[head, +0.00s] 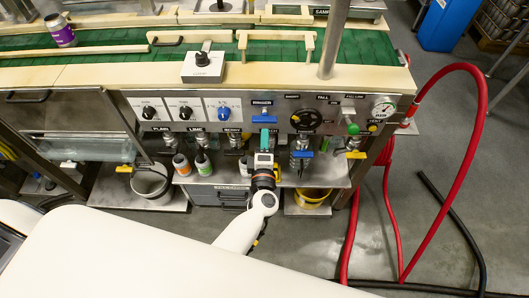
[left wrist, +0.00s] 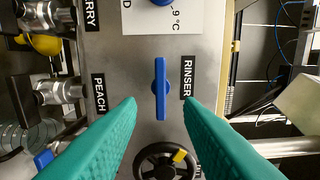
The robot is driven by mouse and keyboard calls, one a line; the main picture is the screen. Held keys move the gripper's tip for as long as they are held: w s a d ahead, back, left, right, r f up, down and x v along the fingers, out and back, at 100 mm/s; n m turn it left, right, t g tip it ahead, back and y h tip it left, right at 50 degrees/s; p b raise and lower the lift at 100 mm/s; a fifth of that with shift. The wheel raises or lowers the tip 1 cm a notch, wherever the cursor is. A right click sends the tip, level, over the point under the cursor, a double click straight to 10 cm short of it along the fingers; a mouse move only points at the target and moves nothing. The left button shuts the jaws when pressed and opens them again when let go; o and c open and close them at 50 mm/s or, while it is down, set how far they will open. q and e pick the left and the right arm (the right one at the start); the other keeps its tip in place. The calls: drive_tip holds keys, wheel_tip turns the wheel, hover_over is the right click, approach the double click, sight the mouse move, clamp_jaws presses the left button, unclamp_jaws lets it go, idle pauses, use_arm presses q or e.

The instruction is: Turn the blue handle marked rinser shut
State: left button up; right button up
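The blue rinser handle (head: 263,120) is on the front panel, under the label RINSER, and lies level across the panel in the head view. In the left wrist view the blue handle (left wrist: 160,90) stands upright in the picture, with RINSER printed to its right and PEACH to its left. My left gripper (head: 264,141) is in front of the panel, just below the handle in the head view. Its teal fingers (left wrist: 160,104) are open and empty, spread on either side of the handle's line, and no contact shows. My right gripper is not in view.
A black handwheel (left wrist: 167,163) is close by on the panel. Blue (head: 303,154) and yellow (head: 356,154) valve handles hang below. A gauge (head: 383,107) is at the panel's right end. A red hose (head: 470,150) loops at right; bottles (head: 181,165) stand on the lower shelf.

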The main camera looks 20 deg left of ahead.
use_arm(q)
drive_tip(key=shift+v, duration=2.3)
drive_tip(key=s+d+f+m+g+h, duration=0.1)
drive_tip(key=s+f+m+g+h, duration=0.1)
drive_tip(key=s+f+m, duration=0.45)
drive_tip(key=s+f+m+g+h, duration=0.1)
drive_tip(key=f+m+g+h, duration=0.15)
drive_tip(key=f, duration=0.75)
drive_tip(key=s+d+f+m+g+h, duration=0.1)
drive_tip(key=s+f+m+g+h, duration=0.15)
drive_tip(key=s+f+m, duration=0.4)
drive_tip(key=s+a+f+m+g+y, duration=0.1)
drive_tip(key=s+a+f+m+g, duration=0.3)
drive_tip(key=s+f, duration=0.5)
drive_tip(key=s+a+f+m+g+y, duration=0.1)
drive_tip(key=s+a+f+m+g, duration=0.3)
drive_tip(key=s, duration=1.2)
drive_tip(key=a+f+g, duration=0.1)
drive_tip(key=a+f, duration=0.3)
drive_tip(key=f, duration=0.1)
drive_tip(key=shift+s, duration=0.35)
